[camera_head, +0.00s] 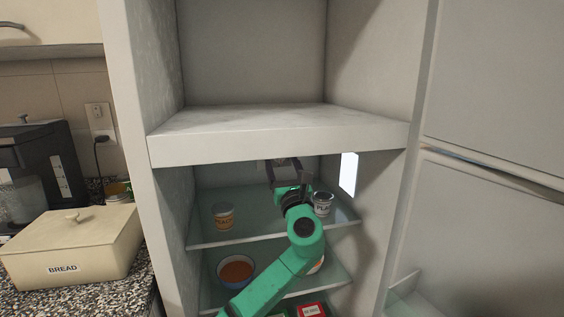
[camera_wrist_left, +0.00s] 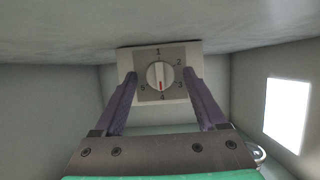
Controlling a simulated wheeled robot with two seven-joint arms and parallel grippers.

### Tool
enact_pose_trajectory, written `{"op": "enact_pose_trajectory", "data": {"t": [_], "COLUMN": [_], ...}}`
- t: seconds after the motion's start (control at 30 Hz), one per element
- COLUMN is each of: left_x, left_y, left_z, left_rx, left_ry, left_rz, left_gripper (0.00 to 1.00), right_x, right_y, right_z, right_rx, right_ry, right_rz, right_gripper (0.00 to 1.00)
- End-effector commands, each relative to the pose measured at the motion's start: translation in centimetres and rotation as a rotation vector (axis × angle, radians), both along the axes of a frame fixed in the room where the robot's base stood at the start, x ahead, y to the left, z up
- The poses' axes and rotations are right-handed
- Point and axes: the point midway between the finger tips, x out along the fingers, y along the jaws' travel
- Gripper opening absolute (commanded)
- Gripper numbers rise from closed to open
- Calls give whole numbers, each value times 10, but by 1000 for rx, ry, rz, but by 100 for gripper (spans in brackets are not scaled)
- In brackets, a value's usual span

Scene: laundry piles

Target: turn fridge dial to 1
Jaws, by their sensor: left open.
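The fridge dial (camera_wrist_left: 160,75) is a round white knob on a grey plate (camera_wrist_left: 125,62) under the fridge's ceiling. Numbers 1 to 5 ring it, with 1 at the top and 4 at the bottom. Its red mark points down at 4. My left gripper (camera_wrist_left: 160,84) is open, its two dark fingers at either side of the dial in the left wrist view; I cannot tell whether they touch it. In the head view my left gripper (camera_head: 284,172) reaches inside the fridge just under the top slab and mostly hides the dial. My right gripper is not in view.
A bowl (camera_head: 236,271) sits on the shelf below. A bright panel (camera_head: 349,174) is on the right wall. A bread box (camera_head: 75,245) stands on the counter left.

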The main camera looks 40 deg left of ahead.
Motion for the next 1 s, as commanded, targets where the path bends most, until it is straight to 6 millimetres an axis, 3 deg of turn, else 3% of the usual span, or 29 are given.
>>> {"op": "enact_pose_trajectory", "data": {"t": [0.07,0.2,0.23,0.27,0.67,1.0], "left_x": [0,0,0,0,1,3], "left_y": [0,0,0,0,-1,-2], "left_z": [0,0,0,0,-2,-3], "left_rx": [0,0,0,0,-42,-173], "left_ry": [0,0,0,0,-57,-246], "left_rz": [0,0,0,0,-1,0], "left_gripper": [70,16,5,0,0,0], "right_x": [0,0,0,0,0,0], "right_y": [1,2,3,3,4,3], "right_z": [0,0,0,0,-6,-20], "right_rx": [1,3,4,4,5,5], "right_ry": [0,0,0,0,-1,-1], "right_rz": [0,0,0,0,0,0], "right_gripper": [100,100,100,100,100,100]}}
